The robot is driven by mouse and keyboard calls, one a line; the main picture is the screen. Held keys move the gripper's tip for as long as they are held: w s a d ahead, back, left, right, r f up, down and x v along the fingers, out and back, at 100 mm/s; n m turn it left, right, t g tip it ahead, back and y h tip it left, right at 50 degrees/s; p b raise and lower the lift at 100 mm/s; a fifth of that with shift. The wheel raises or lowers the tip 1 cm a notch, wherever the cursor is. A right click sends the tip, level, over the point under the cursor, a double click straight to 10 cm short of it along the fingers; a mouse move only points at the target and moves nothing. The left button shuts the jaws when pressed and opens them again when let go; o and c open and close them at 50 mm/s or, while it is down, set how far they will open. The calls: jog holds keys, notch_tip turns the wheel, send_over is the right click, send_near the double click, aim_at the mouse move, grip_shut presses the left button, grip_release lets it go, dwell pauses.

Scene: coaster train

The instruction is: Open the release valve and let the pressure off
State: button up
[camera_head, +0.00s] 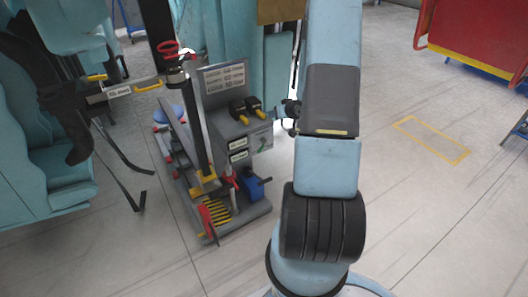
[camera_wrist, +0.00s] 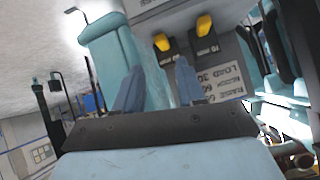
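A grey test cart (camera_head: 262,140) stands left of my arm in the head view, with a lettered placard (camera_head: 223,77) and two black, yellow-tipped parts (camera_head: 246,109) on top. Low on it are a red handle (camera_head: 231,179) and a blue block (camera_head: 254,187). A red handwheel (camera_head: 168,49) sits on the post above. I cannot tell which of these is the release valve. My gripper (camera_head: 281,112) is right of the cart's top, partly hidden by my arm. In the wrist view its two blue fingers (camera_wrist: 160,66) are apart and empty. The yellow-tipped parts (camera_wrist: 182,38) and placard (camera_wrist: 222,82) are beyond them.
Teal coaster seats (camera_head: 50,165) with black straps stand at the left. A red wheel (camera_head: 208,220) and striped base lie at the cart's foot. A yellow floor outline (camera_head: 431,139) and a red cabinet (camera_head: 475,35) are at the right. The floor between is clear.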

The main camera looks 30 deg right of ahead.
jog(key=s+a+f+m+t+y, duration=0.15)
jog(key=s+f, duration=0.25)
jog(key=f, duration=0.5)
jog(key=s+f+m+t+y, duration=0.25)
jog(key=s+f, duration=0.25)
jog(key=f, duration=0.3)
jog(key=x, duration=1.3)
jog(key=shift+f+g, duration=0.3)
jog(key=shift+f, duration=0.05)
